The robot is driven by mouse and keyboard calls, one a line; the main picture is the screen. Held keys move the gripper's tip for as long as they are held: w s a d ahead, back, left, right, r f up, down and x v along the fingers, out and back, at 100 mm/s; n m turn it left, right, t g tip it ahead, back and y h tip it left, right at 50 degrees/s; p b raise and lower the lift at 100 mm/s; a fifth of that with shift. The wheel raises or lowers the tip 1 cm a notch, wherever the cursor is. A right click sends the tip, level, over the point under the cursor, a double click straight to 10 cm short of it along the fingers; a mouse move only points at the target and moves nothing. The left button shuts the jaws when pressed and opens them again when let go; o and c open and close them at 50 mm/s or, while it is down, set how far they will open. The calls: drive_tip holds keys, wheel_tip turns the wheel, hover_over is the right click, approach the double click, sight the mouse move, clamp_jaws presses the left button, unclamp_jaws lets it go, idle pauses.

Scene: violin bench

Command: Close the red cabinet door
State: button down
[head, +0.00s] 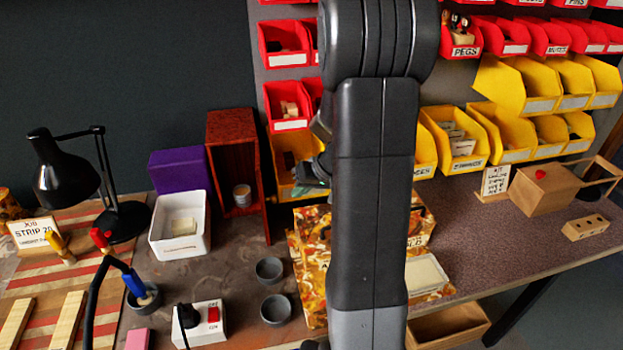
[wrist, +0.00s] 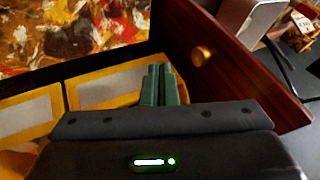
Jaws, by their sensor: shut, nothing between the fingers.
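The red cabinet (head: 232,125) stands at the back of the bench, left of my arm, with its front open and a small stack of pale cups (head: 242,195) inside. Its door (head: 266,195) stands swung open on the right side, seen nearly edge-on. In the wrist view the dark red door (wrist: 245,75) runs diagonally, with its round brass knob (wrist: 203,55) facing me. My gripper (wrist: 160,72) is shut and empty, its green fingers left of the knob and apart from it. In the head view my gripper (head: 314,172) is right of the door, mostly hidden behind my arm.
Yellow bins (wrist: 108,86) lie close by my fingers. A paint-patterned box (head: 308,250) stands right of the door. Two grey cups (head: 270,270) and a white tub (head: 180,226) stand in front of the cabinet. A purple box (head: 178,170) is on its left.

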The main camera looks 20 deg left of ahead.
drive_tip(key=s+a, duration=0.2)
drive_tip(key=a, duration=0.1)
drive_tip(key=shift+p, duration=0.4)
drive_tip(key=shift+s+r, duration=0.1)
